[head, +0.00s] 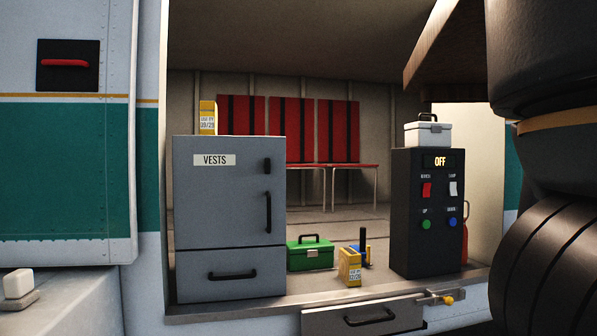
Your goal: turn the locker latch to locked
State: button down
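The grey locker (226,200) stands at the left of the helicopter's open doorway, with a "VESTS" label (214,160) on its door. The door looks closed. No locked or unlocked marking is readable. My gripper is not in view; dark arm links of mine fill the right side, apart from the locker.
A drawer with a black handle (232,275) is under the locker door. A green case (310,253), a yellow box (350,267) and a black control cabinet (427,210) stand to the right. A lower drawer (362,317) and a yellow-knobbed bolt (447,299) are at the sill.

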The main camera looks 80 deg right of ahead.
aim_at(267, 165)
jog(key=z, duration=1.5)
